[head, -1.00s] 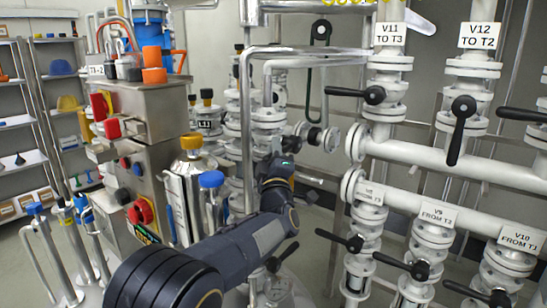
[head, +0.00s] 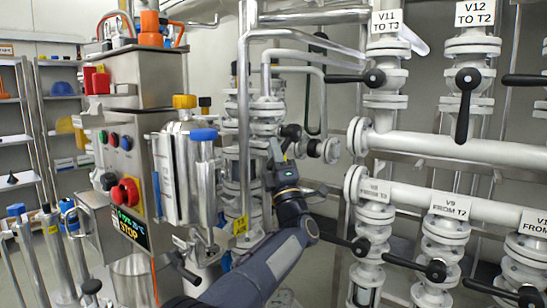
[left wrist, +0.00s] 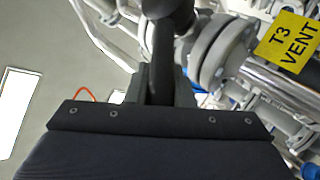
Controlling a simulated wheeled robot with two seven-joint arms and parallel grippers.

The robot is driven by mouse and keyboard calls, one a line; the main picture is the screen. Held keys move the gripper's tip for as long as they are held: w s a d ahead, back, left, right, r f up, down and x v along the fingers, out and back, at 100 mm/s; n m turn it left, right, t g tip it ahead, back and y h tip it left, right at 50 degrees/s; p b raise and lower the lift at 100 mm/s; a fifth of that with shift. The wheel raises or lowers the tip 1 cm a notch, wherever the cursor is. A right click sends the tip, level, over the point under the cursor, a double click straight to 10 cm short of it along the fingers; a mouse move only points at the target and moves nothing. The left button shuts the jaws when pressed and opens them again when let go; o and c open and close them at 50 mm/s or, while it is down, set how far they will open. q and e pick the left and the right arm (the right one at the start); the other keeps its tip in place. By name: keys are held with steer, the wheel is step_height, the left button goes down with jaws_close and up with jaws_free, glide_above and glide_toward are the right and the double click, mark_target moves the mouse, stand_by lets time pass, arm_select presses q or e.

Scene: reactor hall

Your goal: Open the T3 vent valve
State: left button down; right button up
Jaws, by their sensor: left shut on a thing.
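The T3 vent valve shows in the left wrist view as a grey flanged body (left wrist: 225,50) beside a yellow "T3 VENT" tag (left wrist: 288,42). Its dark handle (left wrist: 163,50) runs down from the top middle to between my left fingers. My left gripper (left wrist: 160,88) is shut on this handle; the tips are partly hidden by the gripper's own housing. In the head view my left gripper (head: 279,152) reaches up to a black handle (head: 291,132) beside the pipework, and the grip itself is too small to make out. My right gripper is in neither view.
A steel control box with a red STOP button (head: 126,192) stands left of my arm. White pipes with black-handled valves, such as V11 (head: 375,78) and V9 (head: 436,270), fill the right side.

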arm_select(q)
steer(key=shift+w+d+f, duration=0.1)
steer(key=shift+f, duration=0.2)
steer(key=c, duration=1.3)
jaws_free()
steer(key=shift+r, duration=0.1)
steer(key=b+v, duration=0.1)
steer(key=v, duration=0.7)
steer(key=shift+b, duration=0.3)
steer(key=shift+c, duration=0.3)
